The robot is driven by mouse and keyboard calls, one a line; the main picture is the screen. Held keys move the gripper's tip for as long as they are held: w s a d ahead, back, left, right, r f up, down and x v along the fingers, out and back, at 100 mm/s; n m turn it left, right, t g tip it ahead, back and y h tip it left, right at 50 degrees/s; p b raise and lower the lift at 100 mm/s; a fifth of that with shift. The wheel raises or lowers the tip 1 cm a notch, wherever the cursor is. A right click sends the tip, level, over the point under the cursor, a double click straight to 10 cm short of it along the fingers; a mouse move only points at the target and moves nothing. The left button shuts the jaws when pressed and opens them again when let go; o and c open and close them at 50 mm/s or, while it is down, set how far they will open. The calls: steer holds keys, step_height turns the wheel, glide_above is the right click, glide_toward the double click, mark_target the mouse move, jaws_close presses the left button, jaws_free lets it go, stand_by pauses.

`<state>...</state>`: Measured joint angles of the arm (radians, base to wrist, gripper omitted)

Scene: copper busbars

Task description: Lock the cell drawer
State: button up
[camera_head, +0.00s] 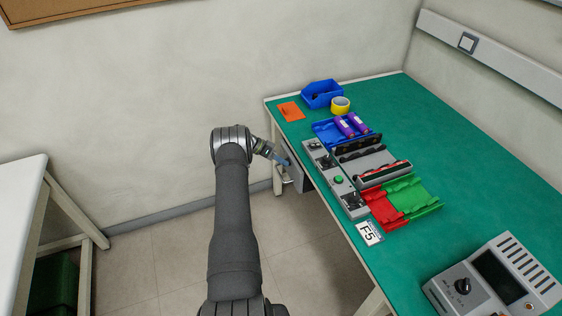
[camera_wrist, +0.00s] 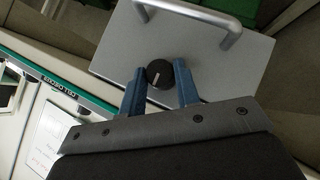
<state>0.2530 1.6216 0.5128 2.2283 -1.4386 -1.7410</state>
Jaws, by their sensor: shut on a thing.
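The cell drawer is a grey box under the near-left edge of the bench. Its light grey front (camera_wrist: 112,45) with a metal bar handle (camera_wrist: 190,14) fills much of the wrist view; the drawer also shows in the head view (camera_head: 298,178). A round black knob (camera_wrist: 160,72) with a white pointer line sits on that front. My gripper (camera_wrist: 158,80) has its two blue fingers on either side of the knob, shut on it. In the head view my gripper (camera_head: 284,161) reaches the drawer front, and the knob is hidden there.
The green bench top (camera_head: 450,135) holds a grey control panel (camera_head: 335,178), red (camera_head: 382,208) and green (camera_head: 412,196) trays, a blue bin (camera_head: 322,93), yellow tape (camera_head: 340,105) and a grey instrument (camera_head: 495,280). The floor left of the bench is open.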

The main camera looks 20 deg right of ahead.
steer(key=shift+d+r, duration=0.1)
steer(key=o, duration=1)
steer(key=shift+c, duration=0.2)
steer(key=v, duration=1.7)
steer(key=shift+a, duration=0.2)
steer(key=x, duration=1.7)
steer(key=shift+d, duration=0.15)
